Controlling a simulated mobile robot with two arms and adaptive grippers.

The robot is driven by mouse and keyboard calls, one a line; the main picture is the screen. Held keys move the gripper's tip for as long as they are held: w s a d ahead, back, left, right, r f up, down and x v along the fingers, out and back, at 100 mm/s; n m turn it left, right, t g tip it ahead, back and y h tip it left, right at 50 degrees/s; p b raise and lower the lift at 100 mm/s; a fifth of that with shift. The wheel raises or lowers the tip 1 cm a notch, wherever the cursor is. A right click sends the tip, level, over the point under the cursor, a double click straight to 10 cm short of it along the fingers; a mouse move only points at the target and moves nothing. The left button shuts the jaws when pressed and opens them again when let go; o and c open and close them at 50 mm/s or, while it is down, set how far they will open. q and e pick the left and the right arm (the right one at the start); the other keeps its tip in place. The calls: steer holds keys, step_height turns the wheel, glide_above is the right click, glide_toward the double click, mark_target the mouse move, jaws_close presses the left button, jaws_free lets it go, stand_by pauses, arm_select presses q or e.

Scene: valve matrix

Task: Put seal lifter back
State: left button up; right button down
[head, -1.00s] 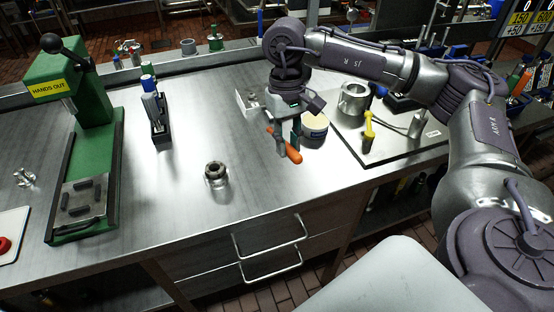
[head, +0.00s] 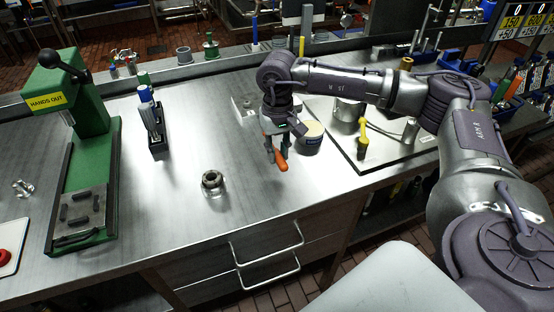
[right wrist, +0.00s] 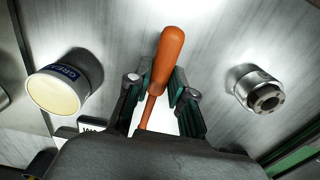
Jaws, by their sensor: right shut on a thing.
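The seal lifter (head: 281,161), seen as an orange handle, is held by my right gripper (head: 276,150) above the metal bench. In the right wrist view the orange handle (right wrist: 167,62) runs between the two fingers of the gripper (right wrist: 160,95), with a thinner orange part towards the palm. The lifter's far end is hidden behind the gripper. The gripper is just left of the grease tub (head: 311,138). My left gripper is not in view.
A metal ring fitting (head: 213,183) stands on the bench to the left. A green press (head: 85,150) and a black stand with upright tools (head: 155,128) are further left. A plate with a yellow-handled tool (head: 363,140) is at right. The bench front is clear.

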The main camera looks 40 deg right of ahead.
mark_target(277, 171)
step_height(277, 171, down, 4)
steer(key=shift+a+r+p, duration=0.1)
steer(key=shift+p, duration=0.45)
steer(key=shift+f, duration=0.2)
steer(key=shift+f+b, duration=0.25)
steer(key=shift+b, duration=0.05)
steer(key=c, duration=1)
jaws_free()
steer(key=shift+r, duration=0.1)
